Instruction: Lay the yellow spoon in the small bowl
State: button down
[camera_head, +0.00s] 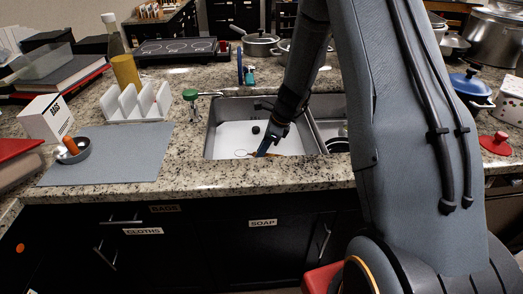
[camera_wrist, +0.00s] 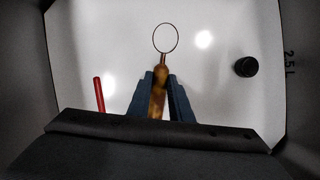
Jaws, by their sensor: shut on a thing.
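My gripper (camera_head: 266,146) reaches down into the left sink basin. In the wrist view my gripper (camera_wrist: 161,82) is shut on the amber-brown handle of a long utensil (camera_wrist: 158,100). A thin dark oval ring, with white showing inside it, forms the utensil's far end; it also shows in the head view (camera_head: 241,153). I cannot tell whether this utensil is the yellow spoon, and no other yellow spoon is clear. The small bowl (camera_head: 83,152), grey, stands on the grey mat at the left. An orange-brown object (camera_head: 70,145) leans inside it.
The sink basin (camera_head: 224,137) also holds a dark round cap (camera_wrist: 246,67) and a red stick (camera_wrist: 99,94). A white rack (camera_head: 136,103) and a white box (camera_head: 46,119) stand behind the mat (camera_head: 125,160). The mat's right part is clear.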

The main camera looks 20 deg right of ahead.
jog(key=c, duration=1.5)
grip_release()
jog(key=b+v, duration=0.1)
jog(key=v, duration=0.7)
jog(key=shift+a, duration=0.1)
